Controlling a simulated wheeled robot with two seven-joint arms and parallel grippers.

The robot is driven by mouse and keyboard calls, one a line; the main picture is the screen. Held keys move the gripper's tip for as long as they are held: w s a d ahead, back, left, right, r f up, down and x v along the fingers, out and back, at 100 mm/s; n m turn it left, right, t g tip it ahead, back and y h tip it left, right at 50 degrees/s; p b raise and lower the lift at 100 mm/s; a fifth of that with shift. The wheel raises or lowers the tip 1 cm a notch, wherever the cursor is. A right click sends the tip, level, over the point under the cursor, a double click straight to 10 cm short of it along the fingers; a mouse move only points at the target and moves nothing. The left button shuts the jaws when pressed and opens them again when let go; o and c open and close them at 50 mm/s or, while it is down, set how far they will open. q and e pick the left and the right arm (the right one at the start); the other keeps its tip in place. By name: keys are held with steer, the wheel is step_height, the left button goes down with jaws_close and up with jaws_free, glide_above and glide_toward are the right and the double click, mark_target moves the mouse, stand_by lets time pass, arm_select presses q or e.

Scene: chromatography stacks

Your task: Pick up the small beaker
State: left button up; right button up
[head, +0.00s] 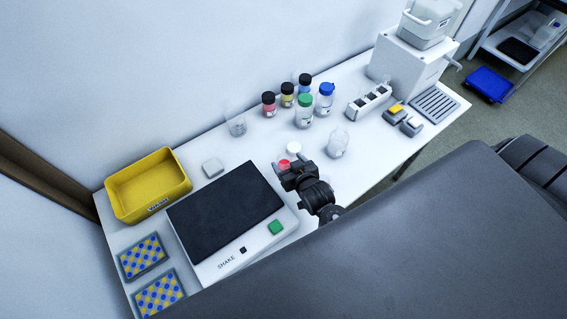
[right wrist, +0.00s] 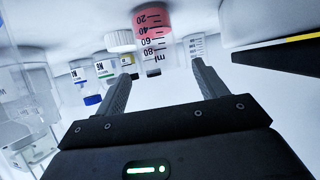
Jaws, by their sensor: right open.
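The small beaker (head: 284,164) holds red liquid and stands on the white bench to the right of the shaker. In the right wrist view the beaker (right wrist: 153,24) shows upside down, with its scale marks readable. My right gripper (head: 291,171) is open and close to the beaker, partly covering it in the head view. In the right wrist view the beaker appears between the two fingertips (right wrist: 161,72), with nothing gripped. I cannot tell how far the fingers reach along its sides. My left gripper is not in view.
The shaker (head: 225,210) lies left of the gripper. A white cap (head: 293,148) is just behind the beaker, and a clear flask (head: 338,142) is to the right.

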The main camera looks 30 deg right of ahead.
mark_target(282, 155)
steer(key=shift+w+f, duration=0.1)
steer(key=shift+w, duration=0.35)
steer(key=p+x, duration=0.1)
steer(key=x, duration=0.2)
steer(key=shift+w+f+p, duration=0.15)
steer(key=shift+w+p, duration=0.05)
steer(key=shift+p, duration=0.1)
steer(key=shift+w+f, duration=0.3)
steer(key=shift+w, duration=0.1)
steer(key=c, duration=1.1)
